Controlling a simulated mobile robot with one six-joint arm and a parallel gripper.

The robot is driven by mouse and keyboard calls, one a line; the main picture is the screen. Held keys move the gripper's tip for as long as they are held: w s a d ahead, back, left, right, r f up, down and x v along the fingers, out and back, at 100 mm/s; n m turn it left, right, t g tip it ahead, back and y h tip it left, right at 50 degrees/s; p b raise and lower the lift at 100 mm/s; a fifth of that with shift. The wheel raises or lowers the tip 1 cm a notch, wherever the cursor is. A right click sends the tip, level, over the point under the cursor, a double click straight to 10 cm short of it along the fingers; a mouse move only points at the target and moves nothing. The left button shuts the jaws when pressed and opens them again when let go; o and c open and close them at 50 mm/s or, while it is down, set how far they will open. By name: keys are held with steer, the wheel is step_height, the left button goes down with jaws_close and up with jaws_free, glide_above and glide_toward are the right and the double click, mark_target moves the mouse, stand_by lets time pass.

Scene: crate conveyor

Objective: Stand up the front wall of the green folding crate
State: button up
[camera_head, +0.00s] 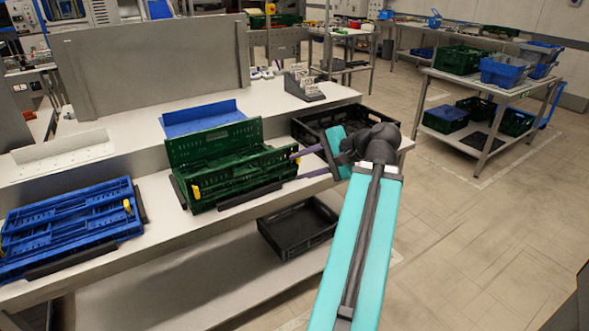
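The green folding crate (222,183) sits on the grey workbench ledge in the middle of the view. Its long back wall (215,143) stands up, leaning slightly. The rest looks folded low, with the front side (240,190) low and a yellow latch at its left end. My gripper (295,167) is just right of the crate's right end, its two purple fingers spread apart and pointing left toward it. The fingers look empty. I cannot tell whether a fingertip touches the crate.
A folded blue crate (75,228) lies on the ledge at left. A black crate (318,120) stands behind my gripper, and a black tray (299,228) is on the lower shelf. A blue tray (203,118) lies behind the green crate. Open floor lies to the right.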

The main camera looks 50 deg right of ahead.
steer(key=a+v, duration=0.1)
steer(key=v, duration=0.8)
steer(key=shift+d, duration=0.4)
stand_by(0.4)
